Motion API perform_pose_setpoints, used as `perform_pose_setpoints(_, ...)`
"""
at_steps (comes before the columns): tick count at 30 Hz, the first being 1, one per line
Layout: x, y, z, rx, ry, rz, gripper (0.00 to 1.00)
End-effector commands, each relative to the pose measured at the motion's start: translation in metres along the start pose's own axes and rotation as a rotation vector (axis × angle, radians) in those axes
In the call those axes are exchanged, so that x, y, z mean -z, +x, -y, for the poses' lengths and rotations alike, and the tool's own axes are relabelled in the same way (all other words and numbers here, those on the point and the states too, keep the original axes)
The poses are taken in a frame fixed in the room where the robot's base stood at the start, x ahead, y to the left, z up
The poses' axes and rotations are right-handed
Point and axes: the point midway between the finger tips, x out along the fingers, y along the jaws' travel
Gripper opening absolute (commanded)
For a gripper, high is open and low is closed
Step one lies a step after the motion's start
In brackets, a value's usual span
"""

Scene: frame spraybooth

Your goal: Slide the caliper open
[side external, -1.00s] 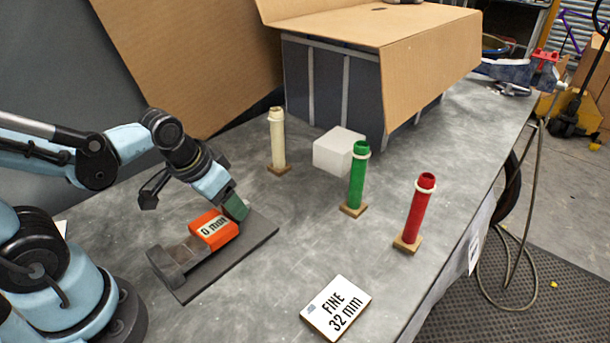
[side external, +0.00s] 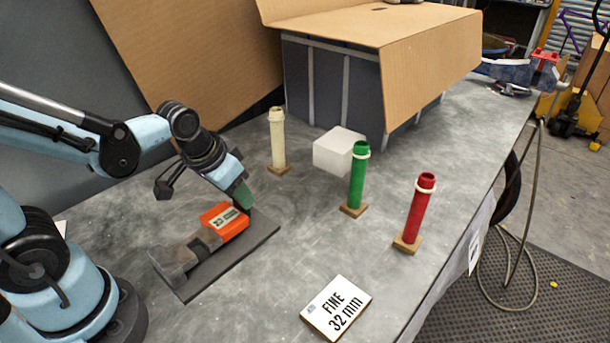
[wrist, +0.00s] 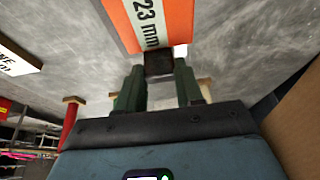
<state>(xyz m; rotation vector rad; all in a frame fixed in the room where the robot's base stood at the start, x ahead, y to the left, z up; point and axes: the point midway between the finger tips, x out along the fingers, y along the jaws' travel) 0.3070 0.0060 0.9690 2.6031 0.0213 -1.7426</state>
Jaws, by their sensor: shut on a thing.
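The caliper (side external: 203,245) lies on a dark base plate (side external: 262,232), with its grey fixed jaw at the lower left. Its orange slider (side external: 232,228) stands apart from that jaw, with a grey bar showing between them. In the wrist view the orange slider (wrist: 176,22) has a label reading 23 mm. My gripper (side external: 243,202) is at the slider's far end. In the wrist view its green fingers (wrist: 160,82) are on either side of a small dark block (wrist: 158,63) at the slider's end. A white card (side external: 336,307) reads FINE 32 mm.
Cream (side external: 278,140), green (side external: 357,178) and red (side external: 415,212) tubes stand on small wooden bases. A white block (side external: 337,150) sits behind the green tube, before a large cardboard-topped box (side external: 400,45). The bench between plate and tubes is clear.

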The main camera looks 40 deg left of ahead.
Motion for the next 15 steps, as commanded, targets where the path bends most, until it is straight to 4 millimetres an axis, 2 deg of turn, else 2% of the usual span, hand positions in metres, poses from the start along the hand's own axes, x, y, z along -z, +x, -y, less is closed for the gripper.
perform_pose_setpoints(1, 0.007, 0.002, 0.000, 0.000, 0.000, -0.003, 0.00)
perform_pose_setpoints(6, 0.017, 0.008, 0.000, 0.000, 0.000, -0.004, 0.00)
perform_pose_setpoints(15, 0.019, 0.009, 0.000, -0.001, 0.000, -0.005, 0.00)
